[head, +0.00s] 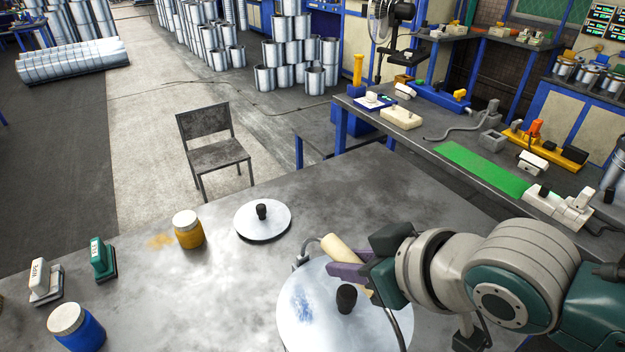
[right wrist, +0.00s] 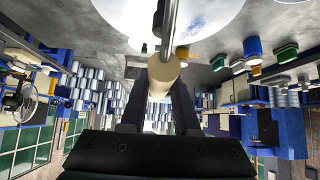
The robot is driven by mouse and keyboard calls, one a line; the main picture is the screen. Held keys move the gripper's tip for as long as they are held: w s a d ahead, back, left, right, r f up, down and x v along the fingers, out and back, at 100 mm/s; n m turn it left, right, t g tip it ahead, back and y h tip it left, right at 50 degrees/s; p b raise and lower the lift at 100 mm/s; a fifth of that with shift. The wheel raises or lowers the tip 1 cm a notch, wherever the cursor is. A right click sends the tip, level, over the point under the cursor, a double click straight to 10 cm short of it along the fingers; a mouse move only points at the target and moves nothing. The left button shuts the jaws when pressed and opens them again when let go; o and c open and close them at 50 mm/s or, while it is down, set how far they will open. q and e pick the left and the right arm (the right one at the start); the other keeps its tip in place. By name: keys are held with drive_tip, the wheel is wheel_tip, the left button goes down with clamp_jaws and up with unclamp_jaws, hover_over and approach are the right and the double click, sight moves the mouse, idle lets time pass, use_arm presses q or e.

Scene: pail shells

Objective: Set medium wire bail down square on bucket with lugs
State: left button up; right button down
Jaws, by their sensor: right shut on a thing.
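The medium wire bail shows by its cream cylindrical grip (head: 339,250), with grey wire running from the grip's ends down toward both sides of a large round pale top. I take this top with a black knob to be the bucket with lugs (head: 300,318); its side is hidden from above. A small grey fitting shows at its upper left edge, near the wire. My right gripper (head: 352,272) is shut on the bail's grip, above the far edge of the top. The right wrist view shows the grip (right wrist: 163,75) between the fingers. I cannot tell whether the wire ends touch the lugs. My left gripper is out of view.
A smaller disc with a black knob (head: 263,219) lies beyond the bucket. A yellow jar (head: 188,230), a blue jar (head: 77,328), a green stamp (head: 103,260) and a white stamp (head: 44,282) stand left on the grey table (head: 200,310). A chair (head: 212,150) stands beyond.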

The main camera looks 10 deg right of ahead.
drive_tip(key=shift+f+b, duration=0.35)
drive_tip(key=shift+f, duration=0.1)
drive_tip(key=c, duration=0.6)
unclamp_jaws()
drive_tip(key=shift+o, duration=0.2)
drive_tip(key=p+v, duration=0.1)
drive_tip(key=v, duration=0.8)
drive_tip(key=shift+s+d+r, duration=0.1)
drive_tip(key=shift+s+r, duration=0.1)
drive_tip(key=shift+r, duration=0.05)
drive_tip(key=shift+s+r, duration=0.1)
drive_tip(key=shift+s, duration=0.05)
drive_tip(key=shift+s, duration=0.2)
drive_tip(key=s+d+m+g+h, duration=0.2)
drive_tip(key=s, duration=0.5)
drive_tip(key=s+d+m+g+h, duration=0.1)
drive_tip(key=s+d+g, duration=0.15)
drive_tip(key=s, duration=0.35)
wheel_tip(320, 180, up, 23)
drive_tip(key=p, duration=2.3)
drive_tip(key=shift+s+a+r, duration=0.15)
drive_tip(key=shift+s, duration=0.15)
